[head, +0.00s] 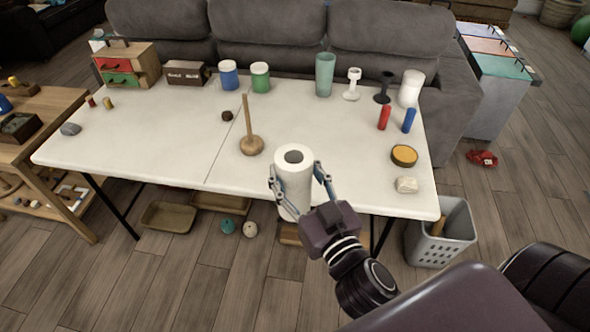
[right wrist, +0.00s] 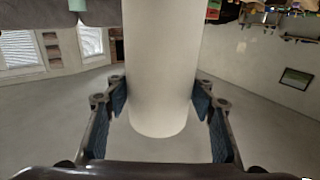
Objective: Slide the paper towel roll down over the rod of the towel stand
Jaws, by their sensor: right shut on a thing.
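The white paper towel roll (head: 294,180) is upright, with its dark core hole facing up, at the front edge of the white table. My right gripper (head: 297,178) is shut on the roll, one finger on each side. The roll also fills the middle of the right wrist view (right wrist: 160,70), between the two finger pads (right wrist: 160,100). The wooden towel stand (head: 251,145) has a round base and a thin upright rod (head: 247,115). It stands on the table behind and to the left of the roll, apart from it. My left gripper is not in view.
A small dark brown object (head: 227,116) lies just left of the rod. Cups, canisters and a green tumbler (head: 325,75) line the back.

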